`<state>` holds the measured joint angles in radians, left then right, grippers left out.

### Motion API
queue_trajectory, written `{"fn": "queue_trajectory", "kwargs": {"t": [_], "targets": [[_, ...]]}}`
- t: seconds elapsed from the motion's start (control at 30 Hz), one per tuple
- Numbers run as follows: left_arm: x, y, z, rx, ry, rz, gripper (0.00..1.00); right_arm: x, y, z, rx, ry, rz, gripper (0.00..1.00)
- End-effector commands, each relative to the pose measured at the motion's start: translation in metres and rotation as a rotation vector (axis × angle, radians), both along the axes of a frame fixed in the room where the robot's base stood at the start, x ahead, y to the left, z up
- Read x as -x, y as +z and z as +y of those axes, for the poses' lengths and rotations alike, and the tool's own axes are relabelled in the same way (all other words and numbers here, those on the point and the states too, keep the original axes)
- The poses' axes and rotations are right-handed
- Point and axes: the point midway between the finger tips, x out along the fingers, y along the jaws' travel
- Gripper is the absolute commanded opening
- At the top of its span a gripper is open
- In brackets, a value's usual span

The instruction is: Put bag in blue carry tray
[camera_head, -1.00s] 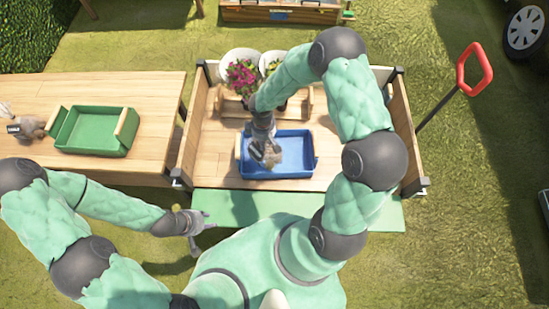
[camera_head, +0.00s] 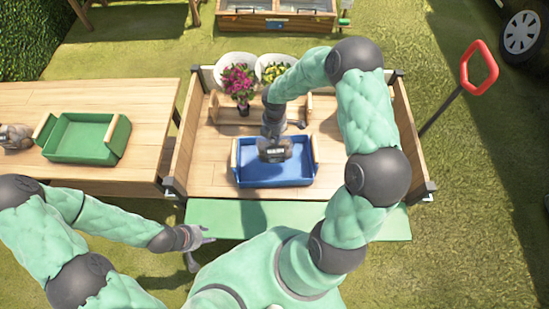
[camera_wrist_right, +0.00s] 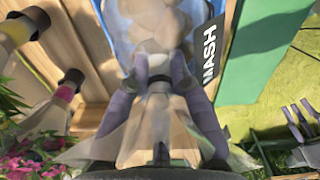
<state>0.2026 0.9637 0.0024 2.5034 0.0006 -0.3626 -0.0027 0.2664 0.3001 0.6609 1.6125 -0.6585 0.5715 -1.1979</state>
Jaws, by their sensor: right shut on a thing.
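My right gripper (camera_wrist_right: 160,78) is shut on a clear plastic bag (camera_wrist_right: 160,125) with brown contents, which fills the middle of the right wrist view. In the head view the bag (camera_head: 276,153) is over the blue carry tray (camera_head: 285,175), towards its back. I cannot tell whether the bag touches the tray floor. The right gripper (camera_head: 272,138) is partly hidden by my wrist. My left gripper (camera_head: 198,248) is open and empty, low in front of the cart, left of the tray.
On the left table (camera_head: 110,92) are a green tray (camera_head: 80,150) and another bag (camera_head: 15,137). A red handle (camera_head: 479,68) rises at the right.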

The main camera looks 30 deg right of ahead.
Motion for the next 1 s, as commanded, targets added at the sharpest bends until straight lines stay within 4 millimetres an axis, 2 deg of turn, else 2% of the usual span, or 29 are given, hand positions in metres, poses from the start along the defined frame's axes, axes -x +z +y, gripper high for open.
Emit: {"fn": "queue_trajectory", "kwargs": {"t": [0.2, 0.47, 0.7, 1.0], "targets": [[0.0, -0.016, 0.0, 0.0, 0.0, 0.0, 0.4, 0.0, -0.035, 0.0, 0.0, -0.001, 0.002, 0.0], [0.0, -0.024, 0.0, 0.0, 0.0, 0.0, 0.4, 0.0, -0.055, 0.0, 0.0, -0.003, 0.0, 0.0], [0.0, -0.039, 0.0, 0.0, 0.0, 0.0, 0.4, 0.0, -0.09, 0.0, 0.0, -0.002, 0.001, 0.0], [0.0, -0.039, 0.0, 0.0, 0.0, 0.0, 0.4, -0.001, -0.092, 0.0, 0.0, -0.003, -0.002, 0.0]]}}
